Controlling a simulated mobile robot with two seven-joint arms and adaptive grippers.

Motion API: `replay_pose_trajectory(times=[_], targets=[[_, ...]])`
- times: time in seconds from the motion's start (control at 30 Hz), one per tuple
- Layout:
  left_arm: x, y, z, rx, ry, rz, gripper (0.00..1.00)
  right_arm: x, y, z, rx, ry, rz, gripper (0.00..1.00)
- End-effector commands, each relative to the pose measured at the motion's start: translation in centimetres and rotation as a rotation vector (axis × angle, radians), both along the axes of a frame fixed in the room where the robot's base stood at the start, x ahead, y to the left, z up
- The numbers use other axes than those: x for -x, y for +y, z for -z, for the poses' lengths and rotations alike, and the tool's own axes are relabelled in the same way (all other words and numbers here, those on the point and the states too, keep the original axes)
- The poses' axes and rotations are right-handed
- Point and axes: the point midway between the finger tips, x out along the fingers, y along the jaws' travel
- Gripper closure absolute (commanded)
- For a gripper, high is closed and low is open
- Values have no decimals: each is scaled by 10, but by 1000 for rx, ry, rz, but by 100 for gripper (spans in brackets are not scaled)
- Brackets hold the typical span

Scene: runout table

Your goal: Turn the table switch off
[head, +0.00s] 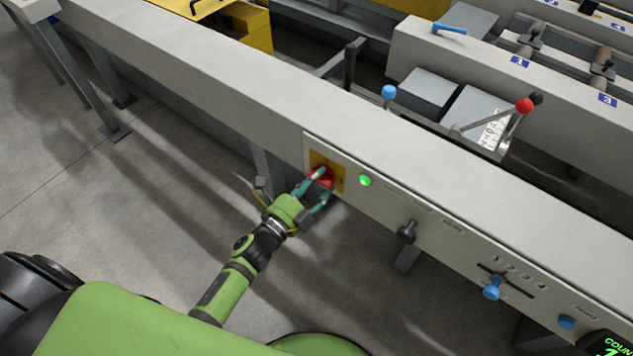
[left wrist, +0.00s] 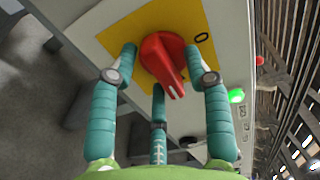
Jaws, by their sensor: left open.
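The table switch is a red rotary knob (head: 322,177) on a yellow plate (head: 340,184) on the side panel of the long grey table. In the left wrist view the red knob (left wrist: 166,62) fills the upper middle, on the yellow plate (left wrist: 118,40), with a black "0" mark to its right. My left gripper (head: 317,188) is at the knob. Its teal fingers (left wrist: 165,75) are open on either side of the knob, with a third finger below. I cannot tell whether they touch it. A green lamp (head: 364,181) glows right of the plate. My right gripper is not in view.
Farther right on the panel are a dark lever (head: 407,232), a blue-knobbed slider (head: 491,291) by numbers, a blue button (head: 566,321) and a counter display (head: 604,343). Levers with red (head: 524,105) and blue (head: 388,92) knobs stand behind the table. The floor at left is clear.

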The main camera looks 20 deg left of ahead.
Motion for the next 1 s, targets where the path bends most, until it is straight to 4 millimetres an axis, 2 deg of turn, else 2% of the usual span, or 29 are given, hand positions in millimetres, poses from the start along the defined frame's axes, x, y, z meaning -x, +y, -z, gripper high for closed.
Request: replay_pose_trajectory(times=[0.03,0.07,0.1,0.13,0.57,0.77,1.0], targets=[[0,0,0,1,0,0,63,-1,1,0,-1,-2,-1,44],[0,0,0,1,0,0,75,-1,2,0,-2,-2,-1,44],[0,0,0,1,0,0,91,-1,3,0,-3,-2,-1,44],[0,0,0,1,0,0,100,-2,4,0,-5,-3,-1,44],[0,0,-1,37,15,-1,100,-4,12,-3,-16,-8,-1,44],[0,0,-1,138,51,-1,100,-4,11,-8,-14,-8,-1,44],[1,-1,-2,335,124,-1,100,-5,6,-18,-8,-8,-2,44]])
